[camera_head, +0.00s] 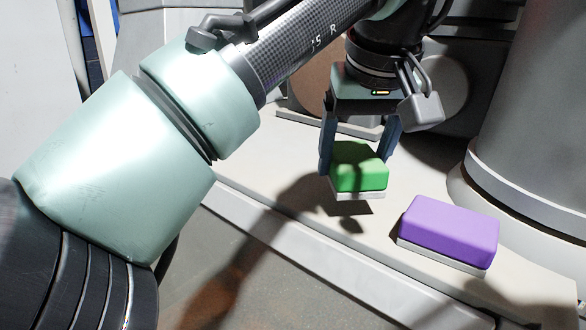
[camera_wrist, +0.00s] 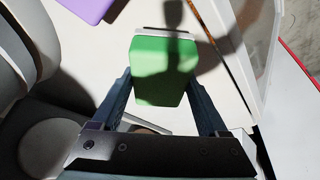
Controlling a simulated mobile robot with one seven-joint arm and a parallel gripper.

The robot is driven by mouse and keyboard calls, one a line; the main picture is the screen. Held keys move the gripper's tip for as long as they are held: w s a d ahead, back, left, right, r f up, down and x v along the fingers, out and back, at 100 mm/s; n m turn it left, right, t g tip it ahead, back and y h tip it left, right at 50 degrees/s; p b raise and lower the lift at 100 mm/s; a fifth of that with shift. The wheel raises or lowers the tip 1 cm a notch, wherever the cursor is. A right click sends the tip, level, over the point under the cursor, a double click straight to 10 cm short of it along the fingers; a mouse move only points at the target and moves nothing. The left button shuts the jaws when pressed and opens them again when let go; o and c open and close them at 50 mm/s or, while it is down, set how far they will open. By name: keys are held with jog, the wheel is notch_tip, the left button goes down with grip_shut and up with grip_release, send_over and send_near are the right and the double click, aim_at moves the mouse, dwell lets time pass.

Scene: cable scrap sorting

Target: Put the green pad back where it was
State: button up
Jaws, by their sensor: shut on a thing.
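The green pad (camera_head: 359,166) is a block with a green top and a pale bottom layer. It is between the two fingers of my gripper (camera_head: 357,160), which is shut on it. The pad looks held a little above the pale ledge, with a dark shadow below it to the left. In the wrist view the green pad (camera_wrist: 163,72) sits between the fingertips of my gripper (camera_wrist: 160,88), its pale layer showing along the far edge.
A purple pad (camera_head: 450,232) with a pale base lies on the ledge (camera_head: 300,185) to the right; it also shows in the wrist view (camera_wrist: 88,8). A large grey cylinder (camera_head: 535,120) stands at the right. The ledge drops off along its front edge.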

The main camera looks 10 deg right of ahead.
jog(key=shift+f, duration=1.65)
jog(key=shift+f, duration=0.15)
jog(key=o, duration=1.1)
